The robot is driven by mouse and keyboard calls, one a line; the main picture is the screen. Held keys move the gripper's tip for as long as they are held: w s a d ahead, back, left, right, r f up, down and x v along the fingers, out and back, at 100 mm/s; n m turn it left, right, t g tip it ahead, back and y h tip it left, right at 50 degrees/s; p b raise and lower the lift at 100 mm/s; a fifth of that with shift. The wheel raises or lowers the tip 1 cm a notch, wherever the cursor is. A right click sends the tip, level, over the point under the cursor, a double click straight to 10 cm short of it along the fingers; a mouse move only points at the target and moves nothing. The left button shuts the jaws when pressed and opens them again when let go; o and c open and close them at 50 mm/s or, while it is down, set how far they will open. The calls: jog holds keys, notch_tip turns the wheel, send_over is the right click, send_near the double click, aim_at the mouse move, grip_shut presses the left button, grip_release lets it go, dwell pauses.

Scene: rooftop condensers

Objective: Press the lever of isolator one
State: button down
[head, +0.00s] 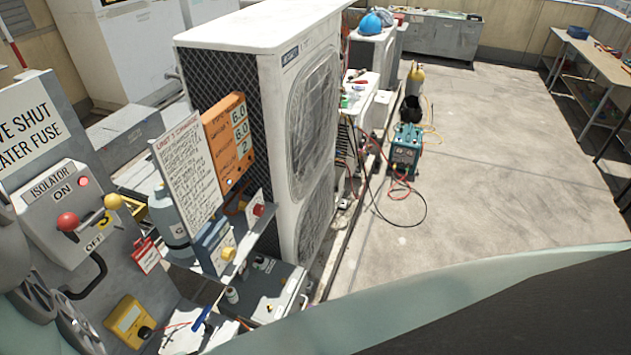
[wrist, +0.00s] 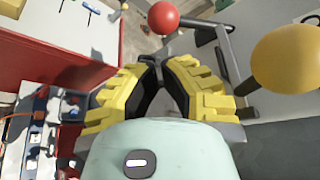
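In the head view a grey isolator box (head: 62,212) at the far left is marked ISOLATOR, ON and OFF. A red ball knob (head: 68,221) and a yellow ball knob (head: 112,201) stand out from its front, with a dark bar between them. The red knob (wrist: 163,17) is just beyond the tips. The yellow knob (wrist: 290,58) is to the right, apart from the fingers.
A dark handle (head: 88,278) and a yellow meter (head: 130,320) are below the box. A large condenser (head: 285,110) stands right of it, with an orange board (head: 228,140) and a written sheet (head: 187,170) nearer. The concrete floor (head: 490,170) at the right is mostly open.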

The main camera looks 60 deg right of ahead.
jog(key=shift+p+x, duration=0.95)
jog(key=shift+x, duration=1.45)
